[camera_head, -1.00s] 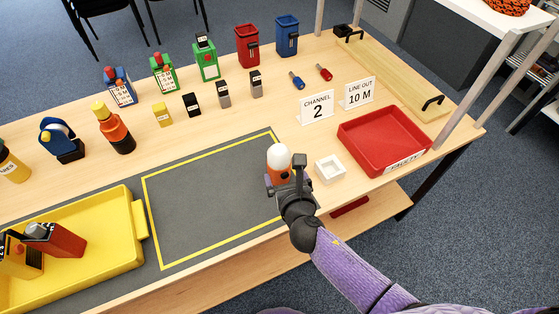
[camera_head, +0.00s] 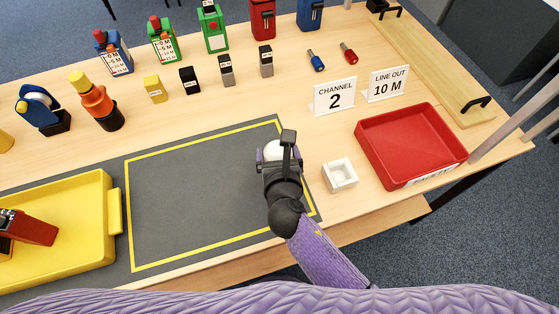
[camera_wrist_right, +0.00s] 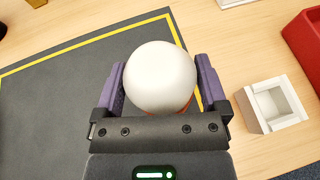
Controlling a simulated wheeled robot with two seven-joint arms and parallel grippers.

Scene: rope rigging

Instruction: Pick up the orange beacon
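The beacon with a white dome (camera_head: 272,149) stands between the fingers of my right gripper (camera_head: 279,158), at the right part of the grey mat. In the right wrist view the dome (camera_wrist_right: 160,78) fills the space between the two purple fingers (camera_wrist_right: 160,85), one close on each side. Only a sliver of orange body shows below the dome. Whether the fingers press on the body is hidden, and I cannot tell whether its base touches the mat. Another orange item with a yellow cap (camera_head: 96,104) stands at the back left. My left gripper is not in view.
A white open box (camera_head: 340,175) stands just right of my gripper, and a red tray (camera_head: 411,146) beyond it. A yellow tray (camera_head: 62,225) lies at left. The yellow-bordered grey mat (camera_head: 190,195) is clear at its middle. Signs (camera_head: 335,96) and small blocks stand behind.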

